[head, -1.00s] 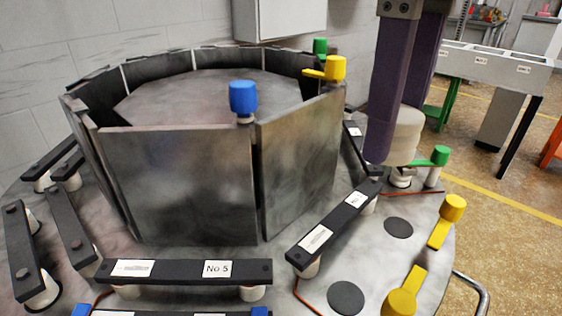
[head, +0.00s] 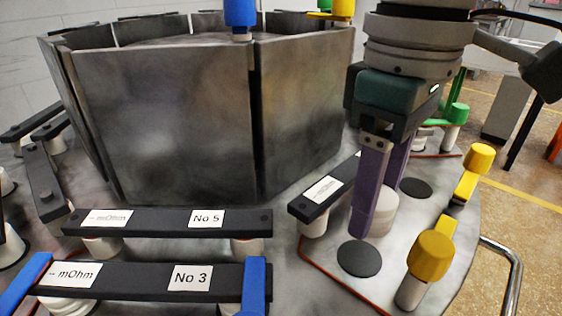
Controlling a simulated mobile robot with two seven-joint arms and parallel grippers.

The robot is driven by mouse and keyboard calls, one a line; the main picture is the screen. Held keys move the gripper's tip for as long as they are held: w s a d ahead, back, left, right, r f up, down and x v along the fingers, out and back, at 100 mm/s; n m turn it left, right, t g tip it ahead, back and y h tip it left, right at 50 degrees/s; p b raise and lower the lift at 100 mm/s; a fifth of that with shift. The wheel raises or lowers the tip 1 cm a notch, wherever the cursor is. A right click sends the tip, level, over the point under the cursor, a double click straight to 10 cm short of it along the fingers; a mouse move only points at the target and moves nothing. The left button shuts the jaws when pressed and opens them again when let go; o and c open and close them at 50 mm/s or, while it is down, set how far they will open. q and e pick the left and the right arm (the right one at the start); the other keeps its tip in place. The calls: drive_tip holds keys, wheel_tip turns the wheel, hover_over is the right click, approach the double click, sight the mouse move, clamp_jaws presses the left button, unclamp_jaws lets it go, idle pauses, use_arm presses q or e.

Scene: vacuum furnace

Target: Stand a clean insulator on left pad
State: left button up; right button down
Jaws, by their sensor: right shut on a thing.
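My right gripper (head: 377,212) comes down from the top right with its purple fingers pointing down. It is shut on a white ribbed insulator (head: 384,213), which looks upright and is partly hidden by the near finger. Two dark round pads lie on the metal plate: the left pad (head: 359,259) nearer me, and the other pad (head: 415,188) farther right. The insulator's lower end shows just behind and right of the left pad; whether it touches the plate I cannot tell. My left gripper is not in view.
A black bar (head: 322,198) on white insulators stands left of the gripper. Yellow-capped posts (head: 431,256) stand to the right. The No 5 bar (head: 150,222) and No 3 bar (head: 130,279) lie in front of the metal panels (head: 165,125). A handrail (head: 513,270) edges the plate.

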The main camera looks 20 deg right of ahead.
sight(360, 258)
wheel_tip(360, 258, down, 6)
drive_tip(key=shift+r+b, duration=0.15)
drive_tip(key=shift+b, duration=0.75)
drive_tip(key=shift+c, duration=1.5)
unclamp_jaws()
wheel_tip(360, 258, up, 12)
drive_tip(key=p, duration=0.4)
drive_tip(key=shift+f, duration=0.25)
drive_tip(key=shift+r, duration=0.4)
